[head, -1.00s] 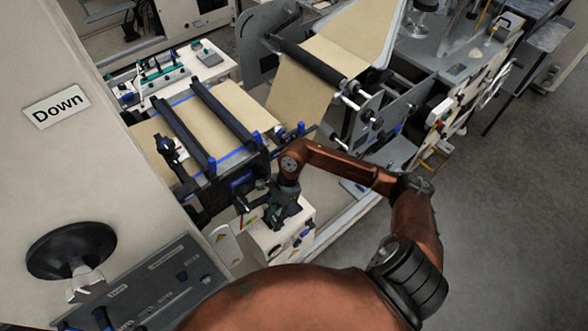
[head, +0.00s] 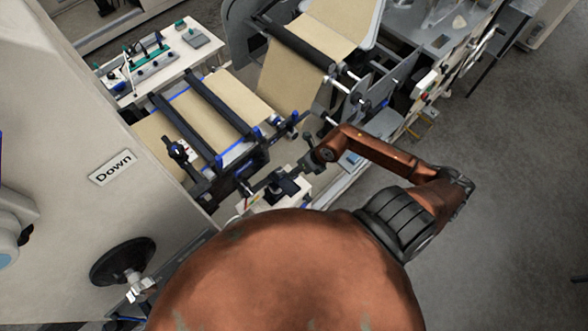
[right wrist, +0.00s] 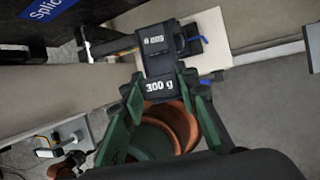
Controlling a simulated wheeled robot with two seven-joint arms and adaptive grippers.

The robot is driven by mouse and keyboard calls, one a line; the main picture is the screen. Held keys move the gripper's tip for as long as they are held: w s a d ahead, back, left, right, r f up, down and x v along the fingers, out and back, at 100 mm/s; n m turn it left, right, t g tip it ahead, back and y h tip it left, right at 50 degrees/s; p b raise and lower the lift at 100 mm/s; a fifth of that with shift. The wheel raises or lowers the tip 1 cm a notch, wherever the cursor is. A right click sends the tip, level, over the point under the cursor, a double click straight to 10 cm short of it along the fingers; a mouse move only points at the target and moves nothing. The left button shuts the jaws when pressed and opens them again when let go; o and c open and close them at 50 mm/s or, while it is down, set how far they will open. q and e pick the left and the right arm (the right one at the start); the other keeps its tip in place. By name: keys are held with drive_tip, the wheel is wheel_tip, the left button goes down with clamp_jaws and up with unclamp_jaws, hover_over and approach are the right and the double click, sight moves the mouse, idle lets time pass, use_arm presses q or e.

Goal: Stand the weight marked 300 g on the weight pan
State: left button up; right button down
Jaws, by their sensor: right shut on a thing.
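In the right wrist view, a dark weight with a white "300 g" mark (right wrist: 159,86) sits between the green fingers of my right gripper (right wrist: 161,80), which is shut on it. Just beyond it is a black block with small white lettering (right wrist: 157,42), above a pale surface (right wrist: 208,45). I cannot tell for sure which part is the weight pan, or whether the weight touches it. In the head view, my right gripper (head: 290,184) is small and dark over the white box by the machine; the weight is not clear there. My left gripper is not in view.
The machine's web table with dark crossbars (head: 218,110) stands close by, left of and behind my right gripper. A cabinet marked "Down" (head: 110,168) with a black knob (head: 123,262) fills the left. Grey floor (head: 510,190) lies open at the right.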

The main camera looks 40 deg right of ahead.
drive_tip(key=shift+a+f+b, duration=0.25)
drive_tip(key=shift+f+b, duration=0.4)
drive_tip(key=shift+f, duration=0.3)
drive_tip(key=shift+a+f+b, duration=0.25)
drive_tip(key=shift+f+b, duration=0.4)
drive_tip(key=shift+f, duration=0.3)
drive_tip(key=shift+a+f+b, duration=0.25)
drive_tip(key=shift+f+b, duration=0.2)
drive_tip(key=shift+f, duration=0.3)
drive_tip(key=shift+a+f+b, duration=0.2)
drive_tip(key=shift+f+b, duration=0.2)
drive_tip(key=shift+f, duration=0.3)
drive_tip(key=shift+s, duration=0.1)
drive_tip(key=c, duration=1.4)
unclamp_jaws()
drive_tip(key=v, duration=1.2)
